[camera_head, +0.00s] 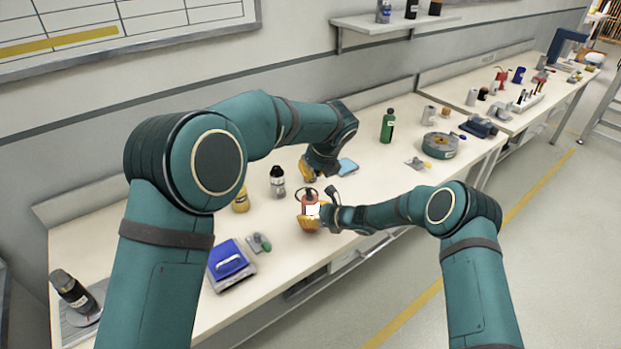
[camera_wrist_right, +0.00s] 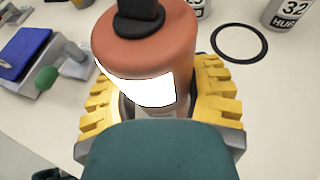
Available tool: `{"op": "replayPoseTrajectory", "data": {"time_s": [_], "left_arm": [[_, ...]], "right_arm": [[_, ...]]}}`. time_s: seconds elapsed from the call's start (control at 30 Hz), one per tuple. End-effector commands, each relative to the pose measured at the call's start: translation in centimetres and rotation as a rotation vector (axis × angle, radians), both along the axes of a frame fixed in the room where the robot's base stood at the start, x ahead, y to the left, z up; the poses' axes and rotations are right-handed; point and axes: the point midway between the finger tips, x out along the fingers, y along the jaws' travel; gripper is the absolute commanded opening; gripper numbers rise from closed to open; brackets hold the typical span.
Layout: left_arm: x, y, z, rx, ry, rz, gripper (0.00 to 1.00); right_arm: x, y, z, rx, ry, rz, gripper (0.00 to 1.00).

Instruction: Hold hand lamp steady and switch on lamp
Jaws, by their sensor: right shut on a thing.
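The hand lamp (camera_head: 311,199) is an orange-red cylinder with a black top and a bright white patch on its side. In the right wrist view the lamp (camera_wrist_right: 150,45) stands between the yellow fingers, its white patch facing the camera. I cannot tell whether the patch is lit or a label. My right gripper (camera_head: 312,219) is shut on the lamp, low on its body, at the table's front part. My left gripper (camera_head: 309,171) hangs just behind the lamp, apart from it, yellow fingers pointing down; its opening is too small to judge.
A white bottle with black cap (camera_head: 277,183) and a yellow bottle (camera_head: 240,201) stand left of the lamp. A blue item on a scale (camera_head: 230,260) is nearer left. A black ring (camera_wrist_right: 239,43) lies behind the lamp. A green bottle (camera_head: 387,126) stands farther right.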

Motion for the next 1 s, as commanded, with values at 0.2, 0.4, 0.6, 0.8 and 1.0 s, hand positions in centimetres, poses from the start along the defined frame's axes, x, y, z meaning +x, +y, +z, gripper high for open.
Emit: {"op": "replayPoseTrajectory", "data": {"time_s": [0.2, 0.4, 0.6, 0.8, 1.0], "left_arm": [[-0.3, -0.2, 0.7, 0.000, 0.000, -0.001, 0.00], [-0.2, -0.2, 0.7, 0.000, 0.000, -0.001, 0.00], [-0.2, -0.1, 0.7, 0.000, 0.000, 0.000, 0.00], [-0.2, -0.1, 0.7, 0.000, 0.000, 0.000, 0.00], [-0.2, -0.1, 0.7, 0.000, 0.000, 0.000, 0.00]], "right_arm": [[0.0, 0.0, 0.1, 0.001, -0.001, 0.000, 0.10], [0.0, 0.0, 0.1, 0.001, -0.001, 0.000, 0.70], [0.0, 0.0, 0.0, 0.001, -0.001, 0.000, 0.89], [0.0, -0.1, 0.1, 0.000, 0.000, -0.001, 0.89], [-1.1, -2.0, 1.0, 0.000, 0.000, -0.003, 0.89]]}}
